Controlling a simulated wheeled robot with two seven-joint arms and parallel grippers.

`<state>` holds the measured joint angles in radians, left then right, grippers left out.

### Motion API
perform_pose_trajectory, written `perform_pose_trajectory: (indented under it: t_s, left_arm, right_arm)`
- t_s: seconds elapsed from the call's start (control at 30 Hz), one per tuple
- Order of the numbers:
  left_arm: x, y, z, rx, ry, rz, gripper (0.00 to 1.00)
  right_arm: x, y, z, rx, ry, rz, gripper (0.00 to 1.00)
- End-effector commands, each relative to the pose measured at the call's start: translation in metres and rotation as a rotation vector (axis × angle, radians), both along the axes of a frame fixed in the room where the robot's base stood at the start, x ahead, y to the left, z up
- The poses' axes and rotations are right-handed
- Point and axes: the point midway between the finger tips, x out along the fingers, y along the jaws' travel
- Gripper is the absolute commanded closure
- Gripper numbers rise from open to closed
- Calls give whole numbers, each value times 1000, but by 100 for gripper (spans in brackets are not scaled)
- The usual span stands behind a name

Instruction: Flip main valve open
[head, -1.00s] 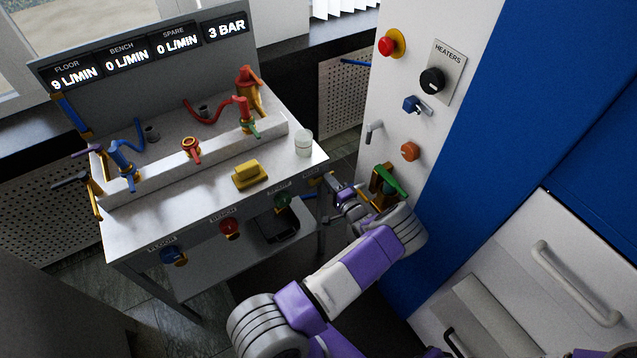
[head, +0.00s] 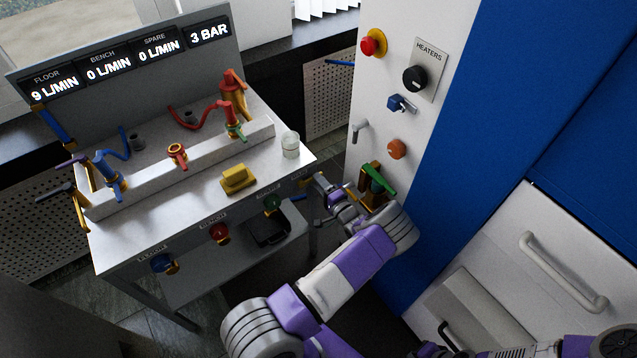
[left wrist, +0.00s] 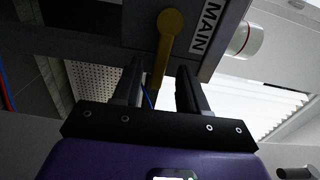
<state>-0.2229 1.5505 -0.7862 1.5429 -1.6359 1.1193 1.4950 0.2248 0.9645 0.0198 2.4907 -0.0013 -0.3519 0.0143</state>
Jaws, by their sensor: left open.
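The main valve has a yellow lever (left wrist: 170,35) beside a white MAIN label (left wrist: 205,25) in the left wrist view. Its pivot is at the top and its arm points down in that picture. My left gripper (left wrist: 158,85) is open, and the lever's lower end shows between its two fingers. I cannot tell whether either finger touches it. In the head view my left gripper (head: 322,186) is at the right end of the bench front, where the valve is small and mostly hidden. My right gripper is not in view.
The bench (head: 190,222) carries a yellow block (head: 238,179), a clear cup (head: 290,145) and several coloured valves. Its displays read FLOOR 9, BENCH 0, SPARE 0 L/MIN and 3 BAR. A green-handled valve (head: 378,180) on the white cabinet is close to my left forearm.

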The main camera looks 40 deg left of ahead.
Motion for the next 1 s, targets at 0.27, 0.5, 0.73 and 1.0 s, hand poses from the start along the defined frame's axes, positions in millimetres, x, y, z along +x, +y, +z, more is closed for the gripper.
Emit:
perform_pose_trajectory:
  t_s: [0.27, 0.5, 0.73, 1.0]
  left_arm:
    - [-12, -46, 2, 0, 1, -4, 57]
    - [-19, -65, 1, 0, 0, 0, 57]
    - [-19, -66, 0, 0, 0, 0, 57]
    - [-19, -66, 0, 0, 0, 1, 57]
  right_arm:
    - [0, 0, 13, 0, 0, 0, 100]
    - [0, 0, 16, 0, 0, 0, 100]
    - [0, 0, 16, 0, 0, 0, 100]
    - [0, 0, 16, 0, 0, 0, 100]
